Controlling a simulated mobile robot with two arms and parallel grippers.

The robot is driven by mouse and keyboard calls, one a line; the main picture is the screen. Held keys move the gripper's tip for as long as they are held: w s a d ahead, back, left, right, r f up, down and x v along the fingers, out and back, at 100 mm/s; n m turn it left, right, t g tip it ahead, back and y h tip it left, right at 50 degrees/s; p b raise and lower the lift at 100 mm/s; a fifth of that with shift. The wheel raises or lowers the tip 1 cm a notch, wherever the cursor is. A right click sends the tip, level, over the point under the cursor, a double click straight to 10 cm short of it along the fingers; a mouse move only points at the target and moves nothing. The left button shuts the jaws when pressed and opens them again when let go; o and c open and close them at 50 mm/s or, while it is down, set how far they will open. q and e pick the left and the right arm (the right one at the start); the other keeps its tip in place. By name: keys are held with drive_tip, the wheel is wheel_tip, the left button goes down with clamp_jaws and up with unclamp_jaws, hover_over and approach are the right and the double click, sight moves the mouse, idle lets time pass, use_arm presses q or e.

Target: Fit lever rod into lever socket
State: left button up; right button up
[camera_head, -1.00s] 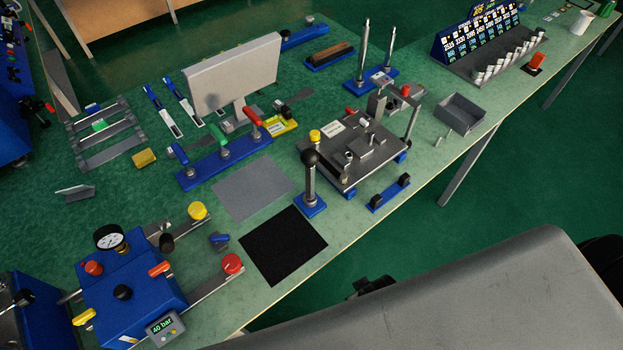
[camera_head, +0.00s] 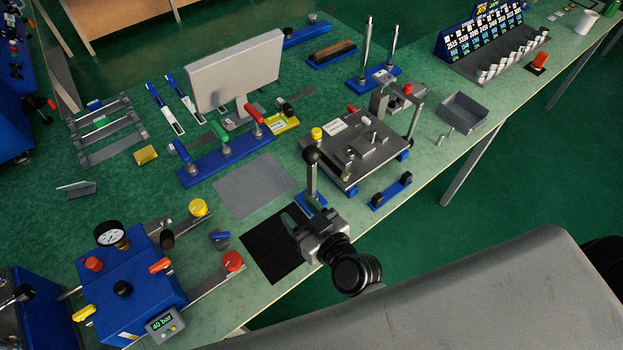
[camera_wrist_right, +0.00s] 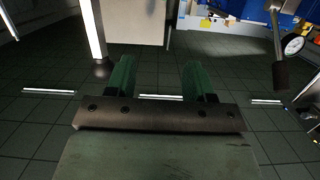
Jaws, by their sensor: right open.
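The lever rod (camera_head: 311,178) is a pale metal rod with a black ball on top. It stands upright on a small blue base (camera_head: 304,204) at the front of the bench, whose lower part is partly hidden by my right gripper. My right gripper (camera_head: 303,217) is over the black mat, close in front of the rod, open and empty. In the right wrist view its two fingers (camera_wrist_right: 160,78) are apart, with the rod (camera_wrist_right: 92,30) and its ball to their left, outside the gap. I cannot tell which part is the lever socket. My left gripper is not in view.
A press fixture (camera_head: 342,168) with a grey plate stands right behind the rod. A blue cradle (camera_head: 391,192) lies to its right. A blue pump unit (camera_head: 130,284) with a gauge stands at left. The grey mat (camera_head: 252,186) is clear.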

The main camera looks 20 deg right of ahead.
sight(312, 177)
drive_tip(key=w+d+m+t+h, duration=0.1)
drive_tip(key=w+d+m+h, duration=0.1)
drive_tip(key=w+h, duration=0.1)
drive_tip(key=w+d+f+m+h, duration=0.1)
drive_tip(key=w+d+m+h, duration=0.1)
drive_tip(key=w, duration=0.3)
drive_tip(key=w+d+f+m+t+h+p, duration=0.1)
drive_tip(key=w+d+h, duration=0.1)
drive_tip(key=w+h, duration=0.1)
drive_tip(key=shift+w+f+m+t+h, duration=0.15)
drive_tip(key=shift+w+m+t+h, duration=0.2)
drive_tip(key=shift+w, duration=0.5)
drive_tip(key=shift+s+a, duration=0.1)
drive_tip(key=shift+c, duration=0.4)
clamp_jaws()
